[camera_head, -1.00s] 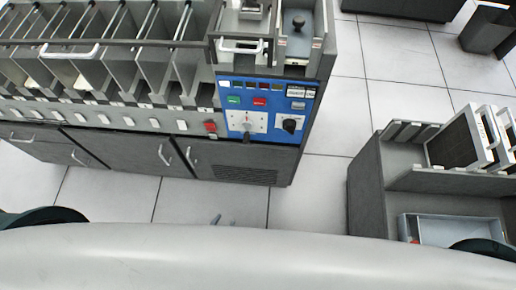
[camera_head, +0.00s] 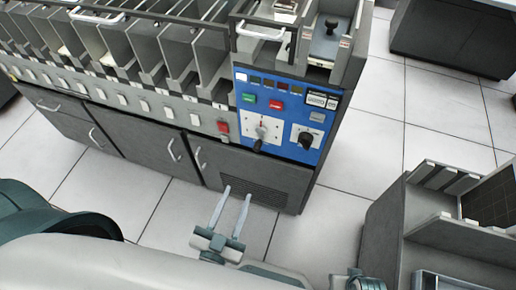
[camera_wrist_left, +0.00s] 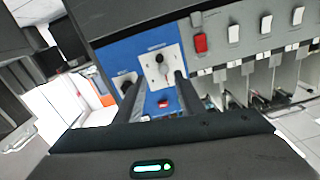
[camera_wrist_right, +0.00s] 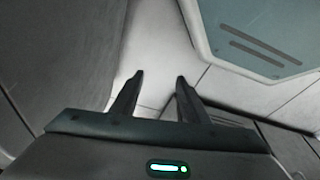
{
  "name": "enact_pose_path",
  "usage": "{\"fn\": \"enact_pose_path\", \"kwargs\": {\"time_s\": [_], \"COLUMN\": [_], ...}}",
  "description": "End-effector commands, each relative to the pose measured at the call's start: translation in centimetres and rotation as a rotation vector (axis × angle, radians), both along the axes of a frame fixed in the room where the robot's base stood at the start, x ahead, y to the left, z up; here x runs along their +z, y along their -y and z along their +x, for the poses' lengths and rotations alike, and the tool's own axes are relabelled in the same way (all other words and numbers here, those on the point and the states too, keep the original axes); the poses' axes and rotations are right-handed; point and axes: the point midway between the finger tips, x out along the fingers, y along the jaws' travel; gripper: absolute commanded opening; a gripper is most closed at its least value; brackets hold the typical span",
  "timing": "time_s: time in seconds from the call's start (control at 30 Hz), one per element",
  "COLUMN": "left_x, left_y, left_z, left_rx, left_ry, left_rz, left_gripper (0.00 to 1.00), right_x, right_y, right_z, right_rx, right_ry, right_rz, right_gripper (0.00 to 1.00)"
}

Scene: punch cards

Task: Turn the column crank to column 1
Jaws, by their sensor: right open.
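The blue control panel (camera_head: 285,112) is on the front of the grey sorter. A crank with a dark handle (camera_head: 258,145) sits on the panel's left white plate, its handle pointing down; I take it for the column crank. A black knob (camera_head: 305,141) is on the right white plate. My left gripper (camera_head: 237,194) is open and empty, below the panel and apart from the crank. In the left wrist view the crank's plate (camera_wrist_left: 158,62) shows beyond and between the open fingers. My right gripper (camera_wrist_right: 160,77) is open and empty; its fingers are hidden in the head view.
A red switch (camera_head: 223,127) is left of the panel. A row of card pockets (camera_head: 125,60) extends left along the sorter. A grey shelf unit (camera_head: 430,215) stands at the right, with clear floor (camera_head: 345,190) between it and the sorter.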

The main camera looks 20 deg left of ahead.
Motion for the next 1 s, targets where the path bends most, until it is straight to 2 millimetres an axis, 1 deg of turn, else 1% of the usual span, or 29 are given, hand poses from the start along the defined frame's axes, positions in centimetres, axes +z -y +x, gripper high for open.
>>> {"fn": "enact_pose_path", "kwargs": {"time_s": [0.17,0.27,0.37,0.57,0.83,1.0], "left_x": [0.0,0.0,0.0,0.1,0.1,0.0], "left_y": [0.0,0.0,0.1,0.1,0.3,0.3], "left_z": [0.3,0.8,1.7,4.6,9.5,12.5], "left_rx": [0.0,0.0,0.0,0.001,0.0,0.0], "left_ry": [0.0,-0.001,0.0,0.002,0.001,0.0], "left_rz": [0.0,-0.001,0.0,0.0,-0.001,-0.001], "left_gripper": [0.35,0.35,0.35,0.35,0.35,0.35], "right_x": [-0.1,-0.2,-0.4,-0.9,-2.3,-3.0], "right_y": [0.0,0.0,0.0,0.0,0.1,0.2], "right_z": [0.0,0.0,0.0,0.0,-0.6,-0.6], "right_rx": [0.0,0.0,0.0,0.0,0.0,0.0], "right_ry": [0.0,-0.001,-0.001,0.001,-0.007,-0.006], "right_rz": [0.0,0.0,0.0,0.001,0.001,0.001], "right_gripper": [0.41,0.41,0.41,0.41,0.41,0.41]}}
